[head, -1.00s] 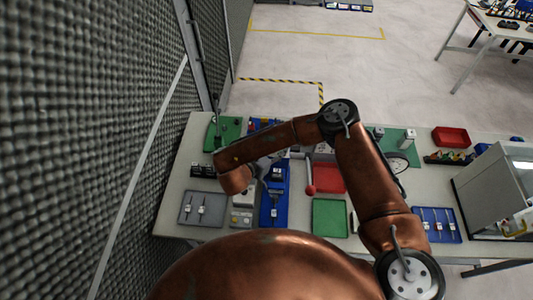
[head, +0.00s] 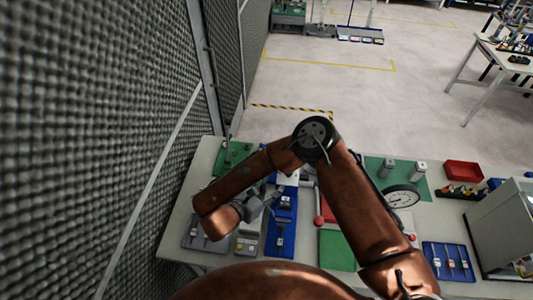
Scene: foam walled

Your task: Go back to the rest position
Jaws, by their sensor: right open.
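My right arm comes in from the lower right, bends at a dark elbow joint, and its copper forearm reaches left over the table. My right gripper (head: 264,203) is small and partly hidden by the wrist. It is open, with nothing visible in it, and appears above the left edge of the blue tray (head: 274,247). I cannot tell its exact height above the table. My left gripper is not in view.
The workbench (head: 206,160) holds a grey tray (head: 192,238), green mats (head: 338,250), a round dial (head: 402,197), a red bin (head: 463,171) and a blue tool tray (head: 446,262). A grey cabinet (head: 505,225) stands right. A foam wall (head: 90,130) rises close on the left.

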